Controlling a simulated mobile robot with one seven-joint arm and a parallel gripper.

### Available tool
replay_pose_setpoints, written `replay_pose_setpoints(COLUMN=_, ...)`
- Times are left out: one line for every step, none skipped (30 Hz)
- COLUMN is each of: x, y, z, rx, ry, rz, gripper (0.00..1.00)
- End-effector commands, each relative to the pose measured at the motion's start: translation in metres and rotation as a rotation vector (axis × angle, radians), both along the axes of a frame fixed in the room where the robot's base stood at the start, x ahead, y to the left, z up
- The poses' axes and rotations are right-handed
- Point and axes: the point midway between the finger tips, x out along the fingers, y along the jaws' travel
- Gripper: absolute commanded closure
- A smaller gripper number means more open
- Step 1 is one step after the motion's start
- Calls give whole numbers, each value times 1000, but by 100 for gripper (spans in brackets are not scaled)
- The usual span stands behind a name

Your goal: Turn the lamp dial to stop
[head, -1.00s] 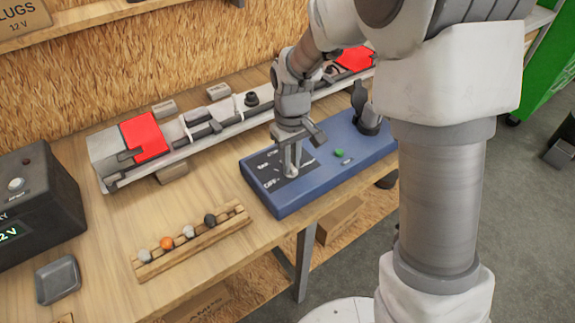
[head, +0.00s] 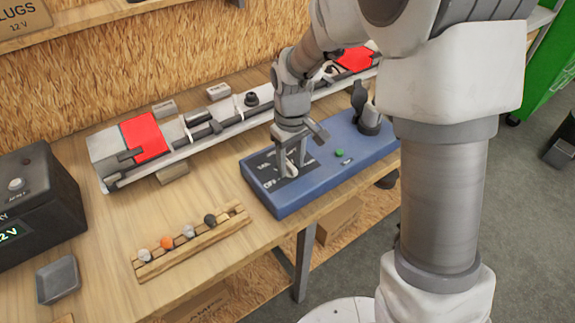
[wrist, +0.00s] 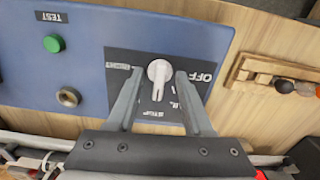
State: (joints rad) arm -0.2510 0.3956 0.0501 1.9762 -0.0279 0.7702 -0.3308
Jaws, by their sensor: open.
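The lamp dial (wrist: 158,72) is a white pointer knob on a dark label plate (wrist: 120,62) on the blue panel box (head: 268,199). In the wrist view the dial sits between the tips of my gripper (wrist: 158,88), with a gap on each side. The plate shows the word OFF and other lettering that I cannot read fully. In the head view my gripper (head: 292,166) points down over the plate, its fingers open around the dial, which shows pale between them.
A green button (head: 340,153) and a round socket (wrist: 68,97) are on the same panel. A wooden rack (head: 195,245) with several small bulbs lies in front. A long light bar with red ends (head: 145,137) lies behind. A black box (head: 36,203) stands at left.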

Motion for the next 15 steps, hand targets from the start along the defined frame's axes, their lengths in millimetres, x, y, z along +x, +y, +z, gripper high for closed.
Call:
replay_pose_setpoints(x=0, y=0, z=2, rx=0, ry=0, rz=0, gripper=49)
replay_pose_setpoints(x=0, y=0, z=3, rx=0, ry=0, rz=0, gripper=49)
replay_pose_setpoints(x=0, y=0, z=5, rx=0, ry=0, rz=0, gripper=49)
replay_pose_setpoints(x=0, y=0, z=8, rx=1, ry=-1, rz=0, gripper=49)
replay_pose_setpoints(x=0, y=0, z=10, rx=1, ry=-1, rz=0, gripper=49)
replay_pose_setpoints(x=0, y=0, z=13, rx=1, ry=-1, rz=0, gripper=49)
replay_pose_setpoints(x=0, y=0, z=16, rx=1, ry=-1, rz=0, gripper=49)
replay_pose_setpoints(x=0, y=0, z=19, rx=1, ry=-1, rz=0, gripper=49)
replay_pose_setpoints(x=0, y=0, z=22, rx=1, ry=-1, rz=0, gripper=49)
replay_pose_setpoints(x=0, y=0, z=24, rx=1, ry=-1, rz=0, gripper=49)
replay_pose_setpoints(x=0, y=0, z=27, rx=1, ry=-1, rz=0, gripper=49)
replay_pose_setpoints(x=0, y=0, z=30, rx=0, ry=0, rz=0, gripper=49)
replay_pose_setpoints(x=0, y=0, z=32, rx=0, ry=0, rz=0, gripper=49)
replay_pose_setpoints(x=0, y=0, z=34, rx=0, ry=0, rz=0, gripper=49)
replay_pose_setpoints(x=0, y=0, z=38, rx=0, ry=0, rz=0, gripper=49)
